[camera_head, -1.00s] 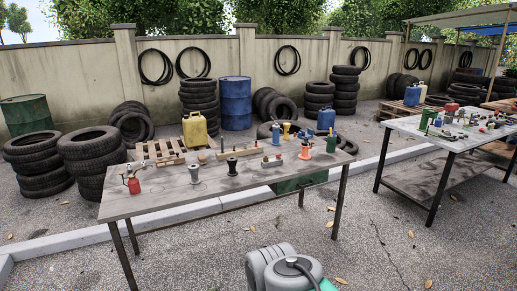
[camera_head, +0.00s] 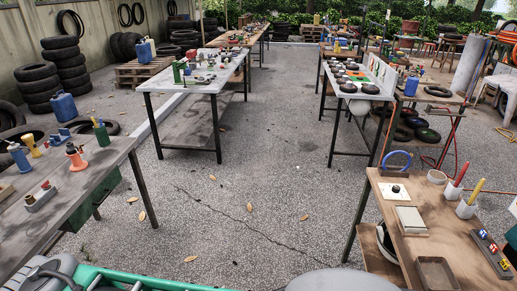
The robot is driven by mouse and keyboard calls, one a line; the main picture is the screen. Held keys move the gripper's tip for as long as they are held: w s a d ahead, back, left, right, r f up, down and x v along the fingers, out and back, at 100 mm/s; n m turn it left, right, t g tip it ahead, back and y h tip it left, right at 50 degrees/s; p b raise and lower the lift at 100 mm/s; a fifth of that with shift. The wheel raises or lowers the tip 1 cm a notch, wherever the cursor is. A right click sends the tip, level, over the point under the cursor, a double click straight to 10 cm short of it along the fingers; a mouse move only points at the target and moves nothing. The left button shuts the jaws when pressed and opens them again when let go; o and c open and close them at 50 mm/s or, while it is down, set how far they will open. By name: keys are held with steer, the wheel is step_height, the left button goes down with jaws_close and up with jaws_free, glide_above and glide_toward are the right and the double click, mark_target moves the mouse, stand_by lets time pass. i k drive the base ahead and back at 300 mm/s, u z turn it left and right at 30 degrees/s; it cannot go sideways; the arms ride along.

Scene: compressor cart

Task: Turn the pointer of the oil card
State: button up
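I cannot pick out the oil card or its pointer for certain. A small white square plate with a dark spot in its middle (camera_head: 394,191) lies on the wooden table (camera_head: 412,255) at the right; it is too small to tell whether it is the card. My gripper is not in view.
The wooden table also holds a blue arch (camera_head: 397,160), a pale notepad (camera_head: 410,220), a brown tray (camera_head: 437,274) and pen cups (camera_head: 466,209). A grey workbench (camera_head: 55,200) stands at the left. A teal-framed object (camera_head: 130,281) is at the bottom edge. Open pavement (camera_head: 250,210) lies between.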

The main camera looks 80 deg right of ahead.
mark_target(396, 188)
steer(key=z, duration=3.1)
steer(key=i, duration=2.35)
steer(key=u, duration=0.55)
